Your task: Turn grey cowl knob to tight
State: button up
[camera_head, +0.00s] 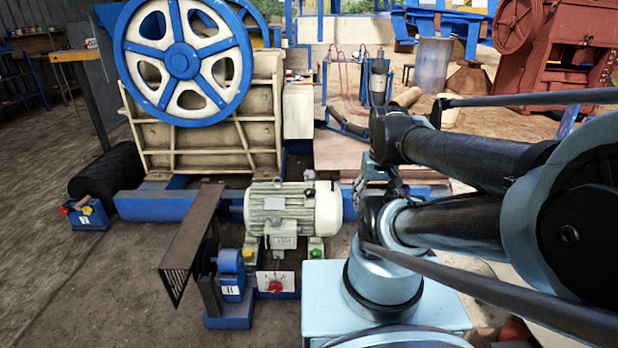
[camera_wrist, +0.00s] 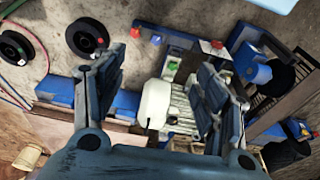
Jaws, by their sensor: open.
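The cream motor (camera_head: 280,208) lies on the blue frame, with its rounded cowl (camera_head: 328,208) at the right end. A small grey piece (camera_head: 309,175) shows at the top near the cowl; I cannot tell whether it is the cowl knob, or its setting. My gripper (camera_head: 370,180) is just right of the cowl in the head view, partly hidden by my arm. In the wrist view my gripper (camera_wrist: 158,92) is open and empty, its two fingers wide apart. The cream cowl (camera_wrist: 154,103) shows between and beyond them; no contact is visible.
A red knob on a white plate (camera_head: 286,282) is below the motor. A brown belt guard (camera_head: 193,236) and blue bearing block (camera_head: 231,272) stand left of it. The crusher's blue flywheel (camera_head: 182,62) rises behind. Bare floor lies at the front left.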

aim_at(309, 174)
jog(key=z, duration=0.75)
jog(key=k, duration=1.5)
jog(key=u, duration=0.75)
jog(key=i, duration=1.65)
